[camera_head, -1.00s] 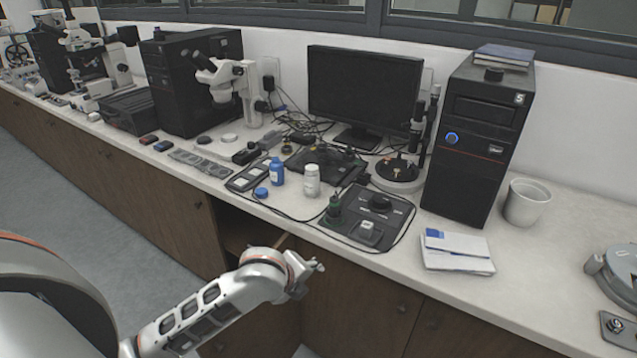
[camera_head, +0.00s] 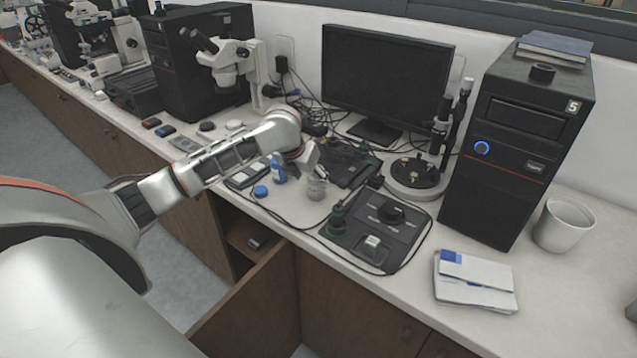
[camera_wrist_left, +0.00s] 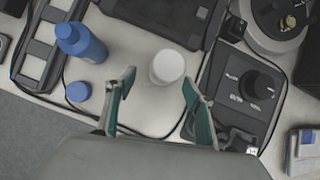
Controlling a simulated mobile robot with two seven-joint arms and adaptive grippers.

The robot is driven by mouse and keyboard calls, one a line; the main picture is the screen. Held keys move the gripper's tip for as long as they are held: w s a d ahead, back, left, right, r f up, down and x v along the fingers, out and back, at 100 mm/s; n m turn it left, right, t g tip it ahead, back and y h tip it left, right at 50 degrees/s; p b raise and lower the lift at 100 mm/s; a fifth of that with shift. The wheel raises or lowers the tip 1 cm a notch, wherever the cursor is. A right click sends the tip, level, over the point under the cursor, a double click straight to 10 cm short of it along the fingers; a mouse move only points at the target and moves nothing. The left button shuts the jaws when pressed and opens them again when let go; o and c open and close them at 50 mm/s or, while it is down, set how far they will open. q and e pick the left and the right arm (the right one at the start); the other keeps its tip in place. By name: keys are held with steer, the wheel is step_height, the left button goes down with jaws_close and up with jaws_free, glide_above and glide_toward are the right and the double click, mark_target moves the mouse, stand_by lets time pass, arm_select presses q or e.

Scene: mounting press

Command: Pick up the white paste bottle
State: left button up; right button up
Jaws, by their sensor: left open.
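The white paste bottle (camera_head: 316,188) stands upright on the bench, beside the blue bottle (camera_head: 279,172). In the left wrist view the white bottle (camera_wrist_left: 167,67) is seen from above, just beyond the fingertips and in line with the gap between them. My left gripper (camera_head: 316,172) is above the bottle and partly covers it in the head view. In the left wrist view the gripper (camera_wrist_left: 158,82) is open, with a finger on each side of the gap and nothing held. My right gripper does not show.
A blue cap (camera_head: 260,191) lies left of the bottles. A dark control panel (camera_head: 378,230) with a knob stands close on the right. A monitor (camera_head: 385,80) is behind. A cabinet door (camera_head: 250,310) hangs open below the bench edge.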

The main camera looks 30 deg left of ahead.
mark_target(316, 185)
arm_select(q)
steer(key=x, duration=0.5)
steer(key=shift+w+d+f, duration=0.2)
steer(key=shift+d+f, duration=0.05)
steer(key=shift+f, duration=0.1)
steer(key=c, duration=1.3)
